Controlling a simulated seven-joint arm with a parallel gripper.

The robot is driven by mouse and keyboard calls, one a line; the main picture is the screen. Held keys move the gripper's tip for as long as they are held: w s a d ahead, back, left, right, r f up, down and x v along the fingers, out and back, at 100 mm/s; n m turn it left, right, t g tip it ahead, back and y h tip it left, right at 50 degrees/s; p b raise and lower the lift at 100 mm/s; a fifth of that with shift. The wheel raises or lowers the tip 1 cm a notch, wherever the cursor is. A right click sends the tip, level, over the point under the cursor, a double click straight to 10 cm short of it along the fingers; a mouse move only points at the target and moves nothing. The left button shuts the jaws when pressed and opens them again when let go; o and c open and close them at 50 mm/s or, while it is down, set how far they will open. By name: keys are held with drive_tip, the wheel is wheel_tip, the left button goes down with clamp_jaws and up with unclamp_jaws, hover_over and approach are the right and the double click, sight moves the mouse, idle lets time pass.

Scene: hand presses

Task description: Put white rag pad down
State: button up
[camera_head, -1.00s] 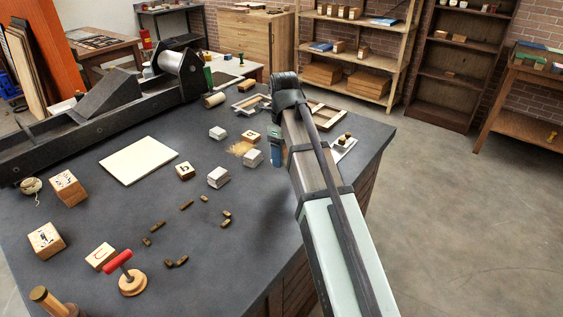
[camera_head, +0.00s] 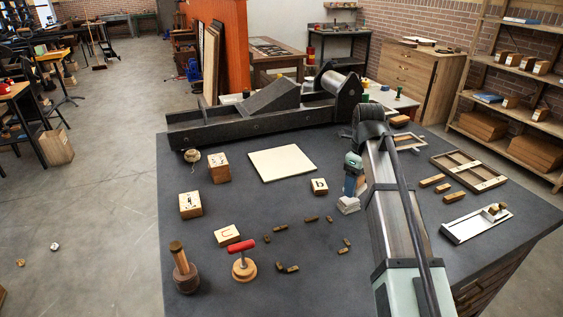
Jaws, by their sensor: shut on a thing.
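A low white block-like pad (camera_head: 347,205), which I take for the white rag pad, is at the middle right of the bench, just beside the lettered "b" block (camera_head: 319,186). My gripper (camera_head: 351,191) points down right over it, with its fingers at the pad's upper edge. The gripper is shut on the pad as far as I can tell. The fingertips are small and partly hidden by my arm. I cannot tell whether the pad is lifted or resting on the bench.
A cream sheet (camera_head: 282,163) lies left of the gripper, with the dark press (camera_head: 262,112) behind it. Small dark pieces lie in front (camera_head: 311,219). A wooden frame (camera_head: 467,171) and tray (camera_head: 475,224) lie right of my arm.

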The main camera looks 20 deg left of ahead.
drive_tip(key=w+a+n, duration=0.1)
drive_tip(key=w+a, duration=0.5)
drive_tip(key=a, duration=0.7)
drive_tip(key=w+a+n, duration=0.2)
drive_tip(key=w+a, duration=0.3)
drive_tip(key=a, duration=0.7)
drive_tip(key=r+n, duration=0.1)
drive_tip(key=r, duration=0.1)
hover_over(279, 153)
drive_tip(key=shift+s+d+f, duration=0.1)
drive_tip(key=shift+d+f, duration=0.05)
drive_tip(key=shift+f, duration=4.65)
drive_tip(key=shift+f, duration=0.15)
drive_tip(key=o, duration=1)
drive_tip(key=shift+o, duration=0.2)
wheel_tip(279, 153, up, 12)
drive_tip(key=shift+r, duration=0.2)
